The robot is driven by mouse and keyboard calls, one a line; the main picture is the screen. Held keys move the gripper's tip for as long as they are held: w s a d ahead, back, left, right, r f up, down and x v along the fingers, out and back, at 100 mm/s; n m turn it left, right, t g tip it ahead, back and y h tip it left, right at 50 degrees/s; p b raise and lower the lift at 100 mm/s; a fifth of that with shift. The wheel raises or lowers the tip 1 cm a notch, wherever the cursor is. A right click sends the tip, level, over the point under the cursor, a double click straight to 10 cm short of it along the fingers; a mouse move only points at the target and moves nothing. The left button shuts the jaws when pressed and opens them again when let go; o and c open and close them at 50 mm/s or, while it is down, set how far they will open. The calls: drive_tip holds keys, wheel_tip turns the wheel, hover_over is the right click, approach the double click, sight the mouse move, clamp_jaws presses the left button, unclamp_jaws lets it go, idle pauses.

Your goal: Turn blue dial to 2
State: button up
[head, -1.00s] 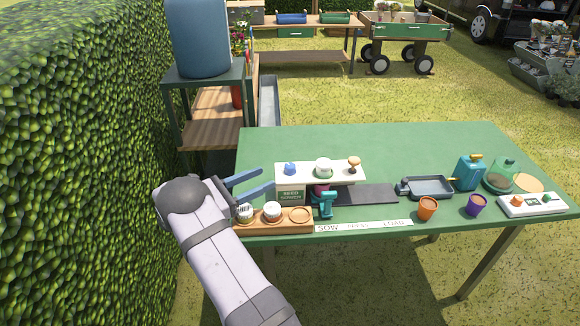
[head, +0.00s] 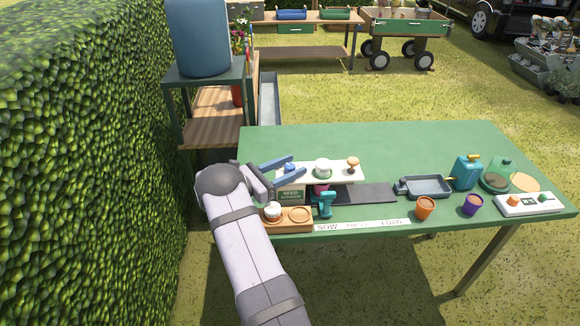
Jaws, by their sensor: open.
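The blue dial (head: 290,168) sits at the left end of the white top of the seed station (head: 338,174) on the green table. My gripper (head: 291,168) is open, with its two blue fingers reaching in from the left at the dial. In this view one finger passes behind the dial and one in front. I cannot tell whether they touch it. The dial's markings are too small to read, and the fingers partly cover it.
A white round knob (head: 323,168) and a wooden knob (head: 353,164) stand right of the dial. Pots, a tray (head: 425,187) and a watering can (head: 466,172) stand farther right. The table's back is clear.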

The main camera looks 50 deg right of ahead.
drive_tip(key=c, duration=1)
drive_tip(key=shift+c, duration=0.2)
drive_tip(key=shift+f+b, duration=0.15)
drive_tip(key=shift+b, duration=0.3)
drive_tip(key=shift+f+m+g+y+b, duration=0.1)
drive_tip(key=shift+m+g+y+b, duration=0.2)
drive_tip(key=shift+m+g+b, duration=0.6)
drive_tip(key=g+b, duration=0.1)
drive_tip(key=b, duration=0.1)
drive_tip(key=m+g+y+b, duration=0.1)
drive_tip(key=g+b, duration=0.1)
drive_tip(key=shift+w+m+y+b, duration=0.1)
drive_tip(key=shift+m+y+b, duration=0.2)
drive_tip(key=shift+d+r+m+g+b, duration=0.1)
drive_tip(key=shift+r+m+g+b, duration=0.1)
drive_tip(key=shift+m+g+b, duration=0.35)
drive_tip(key=shift+r+g+y+b, duration=0.15)
drive_tip(key=shift+g+y+b, duration=0.15)
drive_tip(key=shift+y, duration=0.2)
